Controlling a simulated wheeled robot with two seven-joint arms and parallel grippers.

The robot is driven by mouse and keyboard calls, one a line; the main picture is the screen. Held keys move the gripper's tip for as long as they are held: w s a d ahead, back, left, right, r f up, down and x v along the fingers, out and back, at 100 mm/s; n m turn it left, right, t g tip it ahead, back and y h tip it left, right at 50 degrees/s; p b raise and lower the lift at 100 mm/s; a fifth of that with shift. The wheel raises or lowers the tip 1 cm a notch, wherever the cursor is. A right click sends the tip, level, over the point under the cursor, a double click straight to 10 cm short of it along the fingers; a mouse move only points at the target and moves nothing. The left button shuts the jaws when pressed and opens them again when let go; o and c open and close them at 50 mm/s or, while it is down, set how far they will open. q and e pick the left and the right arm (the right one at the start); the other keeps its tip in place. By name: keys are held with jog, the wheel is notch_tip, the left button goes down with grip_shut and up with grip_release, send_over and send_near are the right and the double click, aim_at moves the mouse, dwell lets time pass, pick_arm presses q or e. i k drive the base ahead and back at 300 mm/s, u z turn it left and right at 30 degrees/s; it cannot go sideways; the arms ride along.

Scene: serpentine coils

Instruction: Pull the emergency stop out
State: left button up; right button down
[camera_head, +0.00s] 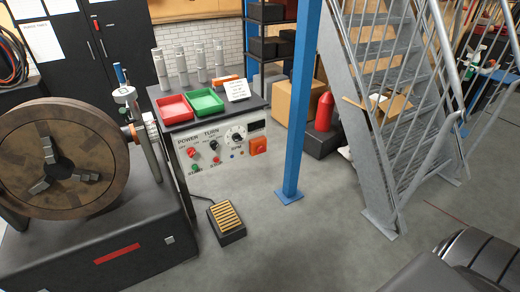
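A white control panel (224,148) with the words POWER and TURN faces me on the front of a dark-topped machine cabinet. An orange-red square unit (258,146) sits at the panel's right end. Red knobs or buttons show at the panel's left (192,152) and lower middle (216,158). Which of these is the emergency stop, and whether it is pressed in or out, is too small to tell. Neither of my grippers is in view.
A large round chuck (110,140) stands left of the panel. A foot pedal (227,220) lies on the floor before it. A blue post (299,110) and metal stairs (375,100) stand to the right. Red (172,107) and green (205,102) trays sit on the cabinet. The middle floor is clear.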

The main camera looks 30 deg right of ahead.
aim_at(261, 150)
jog(key=k, duration=0.5)
jog(key=z, duration=1.4)
jog(key=i, duration=1.05)
jog(key=u, duration=2.05)
